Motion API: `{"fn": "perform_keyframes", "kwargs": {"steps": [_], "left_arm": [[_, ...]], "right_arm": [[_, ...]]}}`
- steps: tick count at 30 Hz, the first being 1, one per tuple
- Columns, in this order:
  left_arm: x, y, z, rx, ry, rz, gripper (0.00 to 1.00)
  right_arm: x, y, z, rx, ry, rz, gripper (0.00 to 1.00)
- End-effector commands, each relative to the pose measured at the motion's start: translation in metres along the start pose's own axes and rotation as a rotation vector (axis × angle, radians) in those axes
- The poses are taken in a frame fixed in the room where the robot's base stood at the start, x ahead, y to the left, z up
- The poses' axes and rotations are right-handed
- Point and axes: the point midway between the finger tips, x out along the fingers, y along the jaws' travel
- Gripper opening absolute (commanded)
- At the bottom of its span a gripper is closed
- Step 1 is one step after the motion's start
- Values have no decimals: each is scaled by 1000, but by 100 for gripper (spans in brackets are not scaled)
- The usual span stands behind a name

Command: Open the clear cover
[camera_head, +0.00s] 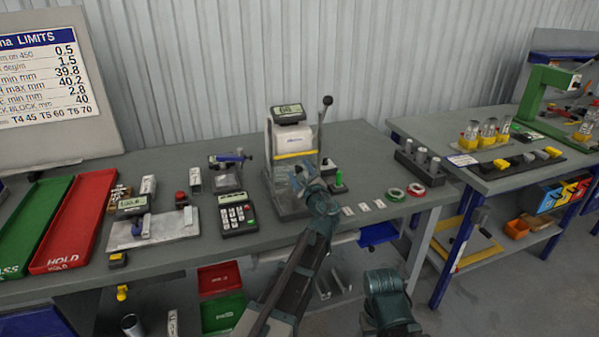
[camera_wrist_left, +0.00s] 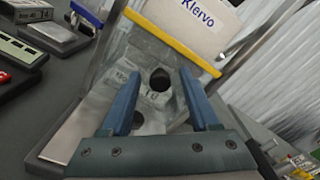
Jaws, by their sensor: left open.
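A tester (camera_head: 291,140) with a display on top and a lever at its right stands at the middle of the table. The clear cover (camera_head: 284,157) is on its front, with a yellow strip along its upper edge. In the left wrist view the clear cover (camera_wrist_left: 112,58) appears down, with a dark round part visible behind it. My left gripper (camera_head: 301,177) is in front of the cover. Its blue fingers are open and apart in the left wrist view (camera_wrist_left: 160,105), with nothing visibly held. I cannot tell whether they touch the cover.
A keypad device (camera_head: 236,213) stands left of the tester. A block with metal cylinders (camera_head: 420,167) stands at the right end.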

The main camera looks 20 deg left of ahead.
Motion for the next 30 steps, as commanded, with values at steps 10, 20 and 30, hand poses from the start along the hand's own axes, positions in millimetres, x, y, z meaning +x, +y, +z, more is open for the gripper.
{"fn": "perform_keyframes", "kwargs": {"steps": [10, 20, 30], "left_arm": [[2, 0, 0, 0, 0, 0, 58], [2, 0, 0, 0, 0, 0, 0], [2, 0, 0, 0, 0, 0, 0]], "right_arm": [[0, 0, 0, 0, 0, 0, 50], [0, 0, 0, 0, 0, 0, 50], [0, 0, 0, 0, 0, 0, 50]]}}
